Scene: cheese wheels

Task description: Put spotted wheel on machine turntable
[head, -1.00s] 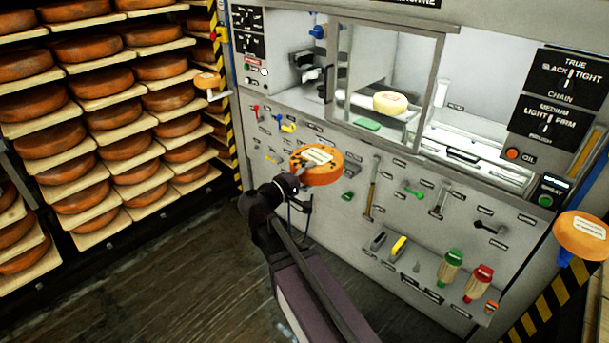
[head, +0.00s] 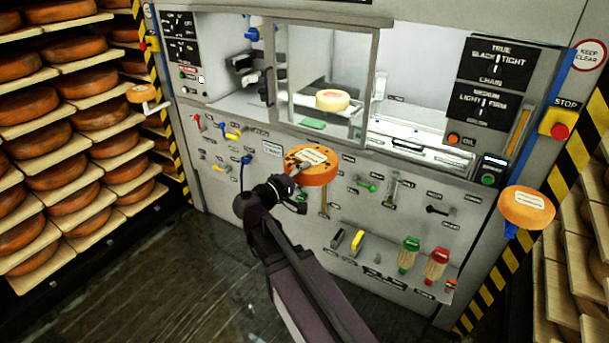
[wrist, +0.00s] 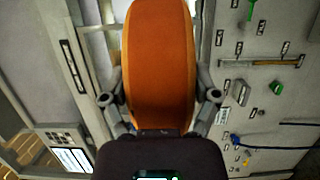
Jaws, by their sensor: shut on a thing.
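The spotted wheel (head: 312,166) is orange with dark spots and a pale label on top. My gripper (head: 290,185) is shut on its near side and holds it up in front of the machine's panel, below the window. In the wrist view the orange rim of the wheel (wrist: 160,65) stands between the two fingers of my gripper (wrist: 160,98). Inside the machine (head: 215,130), a pale yellow wheel (head: 332,100) sits behind the glass window. The turntable under it cannot be made out clearly.
An orange wheel (head: 527,207) with a label rests on a blue holder at the right. A rack (head: 60,160) of orange wheels fills the left. Tools hang on the panel, including a hammer (wrist: 278,62). A shelf holds green and red brushes (head: 437,265). Open floor (head: 170,280) lies at lower left.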

